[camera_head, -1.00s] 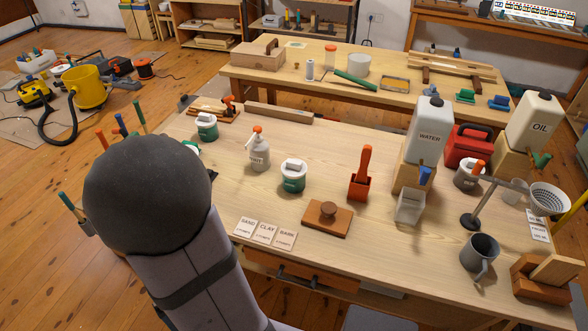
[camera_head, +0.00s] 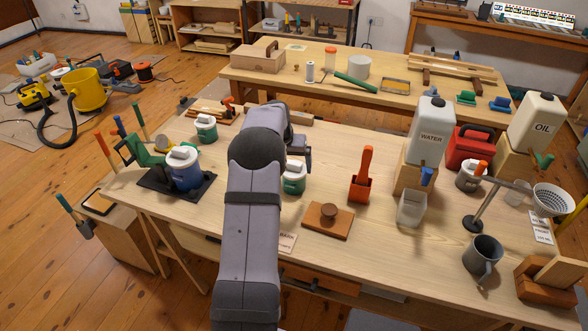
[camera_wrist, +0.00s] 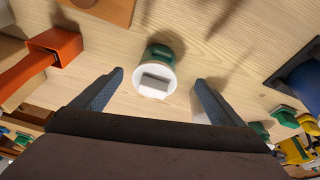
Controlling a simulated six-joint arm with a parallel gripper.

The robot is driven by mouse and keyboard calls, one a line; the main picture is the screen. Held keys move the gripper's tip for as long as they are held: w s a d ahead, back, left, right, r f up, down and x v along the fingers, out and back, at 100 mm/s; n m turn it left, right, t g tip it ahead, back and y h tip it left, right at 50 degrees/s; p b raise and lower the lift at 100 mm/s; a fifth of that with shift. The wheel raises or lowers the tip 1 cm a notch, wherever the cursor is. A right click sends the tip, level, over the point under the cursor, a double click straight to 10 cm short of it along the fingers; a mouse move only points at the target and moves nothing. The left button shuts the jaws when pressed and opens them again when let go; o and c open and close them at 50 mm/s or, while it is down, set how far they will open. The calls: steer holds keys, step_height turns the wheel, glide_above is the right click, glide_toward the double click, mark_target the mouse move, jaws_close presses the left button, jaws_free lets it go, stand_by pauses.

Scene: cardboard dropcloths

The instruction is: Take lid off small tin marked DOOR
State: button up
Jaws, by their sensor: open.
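A small green tin (camera_head: 293,184) with a white lid (camera_head: 294,166) stands upright on the workbench, partly hidden by my arm. In the wrist view the green tin (camera_wrist: 164,52) shows with its white lid (camera_wrist: 145,90) on and a pale block-shaped grip on top. My gripper (camera_wrist: 160,82) is open and empty, its two blue-grey fingers on either side of the lid in the picture, seemingly apart from it. A second small green tin (camera_head: 206,133) with a white lid stands farther back left. I cannot read DOOR on either tin.
A larger blue tin (camera_head: 184,170) sits on a black tray (camera_head: 154,187) at left. The WATER container (camera_head: 429,130) is farther right. Bare bench lies between these things.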

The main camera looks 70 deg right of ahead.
mark_target(294, 163)
steer(key=shift+m+h, duration=0.3)
steer(key=shift+h, duration=0.2)
steer(key=d+r, duration=0.1)
steer(key=r, duration=0.1)
steer(key=d+r, duration=0.1)
steer(key=shift+w+d+r, duration=0.2)
steer(key=shift+w+d, duration=0.05)
steer(key=shift+d, duration=0.05)
steer(key=shift+s+d+r+m, duration=0.15)
steer(key=shift+r+m, duration=0.1)
steer(key=shift+m, duration=0.15)
steer(key=shift+a+m, duration=0.2)
steer(key=shift+m, duration=0.3)
steer(key=shift+f, duration=0.15)
steer(key=shift+p+x, duration=0.4)
steer(key=shift+x, duration=0.6)
steer(key=shift+s+a+p+x, duration=0.15)
steer(key=shift+p+x, duration=0.4)
steer(key=shift+x, duration=0.3)
steer(key=shift+s+a+p+x, duration=0.15)
steer(key=shift+p+x, duration=0.35)
steer(key=shift+x, duration=1.35)
